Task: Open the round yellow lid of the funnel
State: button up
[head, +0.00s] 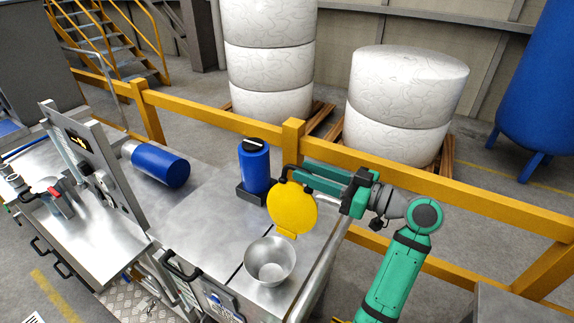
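The round yellow lid (293,210) stands raised, roughly upright, at the back edge of the metal funnel (270,262). The funnel's mouth is uncovered and its inside shows. My gripper (291,177) reaches in from the right, with its black fingertips at the lid's upper edge. Its two green fingers look spread, with a gap between them. I cannot tell whether a fingertip touches the lid. Nothing shows held between the fingers.
A blue canister (255,168) with a black cap stands in a dark holder just behind the lid. A blue cylinder (160,166) lies on the steel bench (205,225) to the left. A yellow railing (450,217) runs behind my arm.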

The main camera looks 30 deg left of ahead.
aim_at(288, 165)
jog(key=a, duration=0.6)
jog(key=shift+s+a, duration=0.1)
jog(key=shift+s, duration=0.1)
grip_shut()
